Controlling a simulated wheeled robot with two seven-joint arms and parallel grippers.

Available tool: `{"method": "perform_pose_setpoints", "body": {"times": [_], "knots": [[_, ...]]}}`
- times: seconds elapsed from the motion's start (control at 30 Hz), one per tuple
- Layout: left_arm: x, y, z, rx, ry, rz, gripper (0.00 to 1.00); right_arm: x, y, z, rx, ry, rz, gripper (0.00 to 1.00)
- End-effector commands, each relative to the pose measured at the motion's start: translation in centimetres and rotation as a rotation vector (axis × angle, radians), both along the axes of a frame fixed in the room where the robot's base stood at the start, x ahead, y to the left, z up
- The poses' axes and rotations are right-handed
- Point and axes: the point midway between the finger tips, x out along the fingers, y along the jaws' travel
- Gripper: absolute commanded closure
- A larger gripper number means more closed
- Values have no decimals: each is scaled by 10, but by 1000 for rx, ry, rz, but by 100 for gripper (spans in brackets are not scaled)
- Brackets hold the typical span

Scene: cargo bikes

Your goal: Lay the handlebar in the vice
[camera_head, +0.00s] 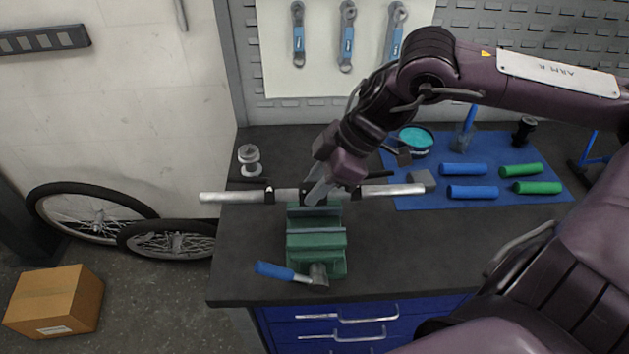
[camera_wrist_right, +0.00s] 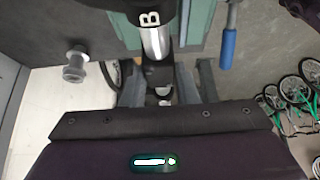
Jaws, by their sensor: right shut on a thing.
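The handlebar (camera_head: 235,197) is a straight silver bar with black fittings, lying left to right in the head view. My right gripper (camera_head: 316,196) is shut on it near its middle. The green vice (camera_head: 316,241) stands on the bench, with its blue-gripped handle (camera_head: 273,271) at the front. The bar shows just behind the vice's top, and I cannot tell whether it touches the jaws. In the right wrist view the silver bar (camera_wrist_right: 155,44) runs between my fingers (camera_wrist_right: 168,88), with the green vice (camera_wrist_right: 197,25) beside it. My left gripper is out of view.
A blue mat (camera_head: 505,196) on the right holds blue grips (camera_head: 472,192), green grips (camera_head: 537,187) and a teal-topped tin (camera_head: 415,138). A silver hub (camera_head: 249,160) stands at the back left. Wheels (camera_head: 90,213) and a cardboard box (camera_head: 54,301) are on the floor left.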

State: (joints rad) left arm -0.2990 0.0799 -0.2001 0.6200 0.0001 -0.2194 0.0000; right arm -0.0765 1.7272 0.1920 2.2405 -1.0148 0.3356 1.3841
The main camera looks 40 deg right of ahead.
Motion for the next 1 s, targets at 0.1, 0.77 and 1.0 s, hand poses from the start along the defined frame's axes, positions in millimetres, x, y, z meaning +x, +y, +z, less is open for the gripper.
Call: {"method": "perform_pose_setpoints", "body": {"times": [0.1, 0.77, 1.0], "knots": [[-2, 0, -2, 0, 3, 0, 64, 0, 0, -2, 1, -1, 1, 100], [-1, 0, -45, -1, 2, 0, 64, 0, 0, -46, 1, -1, 1, 100], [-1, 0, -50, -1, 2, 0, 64, -1, 0, -57, 0, 0, 1, 100]]}}
